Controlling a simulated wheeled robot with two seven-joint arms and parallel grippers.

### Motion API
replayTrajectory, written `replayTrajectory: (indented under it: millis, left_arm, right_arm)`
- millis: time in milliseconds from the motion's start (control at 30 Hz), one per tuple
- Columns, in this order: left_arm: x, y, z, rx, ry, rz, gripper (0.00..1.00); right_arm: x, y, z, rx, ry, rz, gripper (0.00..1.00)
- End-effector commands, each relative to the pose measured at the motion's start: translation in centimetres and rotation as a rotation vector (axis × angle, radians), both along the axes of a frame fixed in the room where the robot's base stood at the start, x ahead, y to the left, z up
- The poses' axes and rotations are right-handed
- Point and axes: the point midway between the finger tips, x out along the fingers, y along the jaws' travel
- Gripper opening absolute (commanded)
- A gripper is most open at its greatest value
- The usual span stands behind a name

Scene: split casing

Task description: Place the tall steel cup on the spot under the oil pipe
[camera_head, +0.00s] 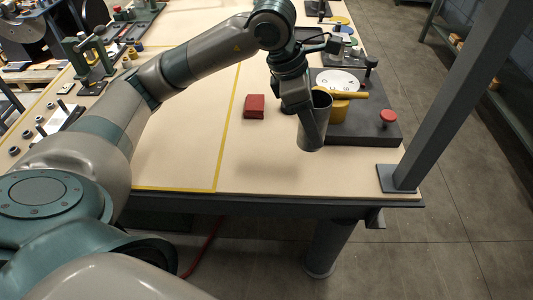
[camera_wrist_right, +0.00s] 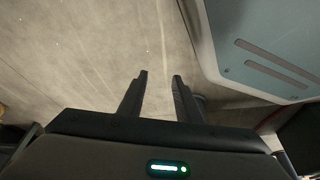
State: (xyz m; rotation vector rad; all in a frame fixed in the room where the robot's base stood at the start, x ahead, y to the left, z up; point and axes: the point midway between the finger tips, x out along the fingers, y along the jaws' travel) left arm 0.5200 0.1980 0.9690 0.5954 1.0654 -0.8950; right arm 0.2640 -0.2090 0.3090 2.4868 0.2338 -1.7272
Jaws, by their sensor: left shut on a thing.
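The tall steel cup (camera_head: 318,133) is a dark grey metal cylinder with its open mouth up, roughly upright. My left gripper (camera_head: 311,112) is shut on the cup and holds it at the front left edge of a dark base plate, seemingly above the table. The gripper and wrist hide part of the cup's left side. A yellow pipe-like bar (camera_head: 345,95) lies behind the cup over the plate; I cannot tell whether it is the oil pipe. The spot under the pipe cannot be made out. In the right wrist view, my right gripper (camera_wrist_right: 158,78) is open and empty above bare floor.
The dark base plate (camera_head: 365,130) carries a red knob (camera_head: 388,117) and a white lettered dial (camera_head: 338,80). A red block (camera_head: 254,106) sits left of the cup. A grey post (camera_head: 430,120) stands at the table's right edge. The table's front middle is clear.

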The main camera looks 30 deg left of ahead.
Motion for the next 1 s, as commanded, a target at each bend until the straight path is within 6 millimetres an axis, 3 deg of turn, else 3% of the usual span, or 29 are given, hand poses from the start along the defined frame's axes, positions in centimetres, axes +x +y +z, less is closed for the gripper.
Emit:
replayTrajectory:
  millis: [267,800,1000]
  left_arm:
    - [-0.1,0.9,-0.5,-0.001,0.003,0.001,0.22]
    - [-0.7,10.0,-5.9,0.003,0.003,0.004,0.22]
    - [-0.7,11.6,-6.9,0.0,0.002,-0.002,0.22]
  right_arm:
    - [-0.2,0.5,0.0,0.007,0.0,-0.003,0.31]
    - [1.4,1.4,1.0,0.027,-0.108,0.014,0.31]
    - [1.6,1.8,1.1,0.035,-0.13,0.016,0.31]
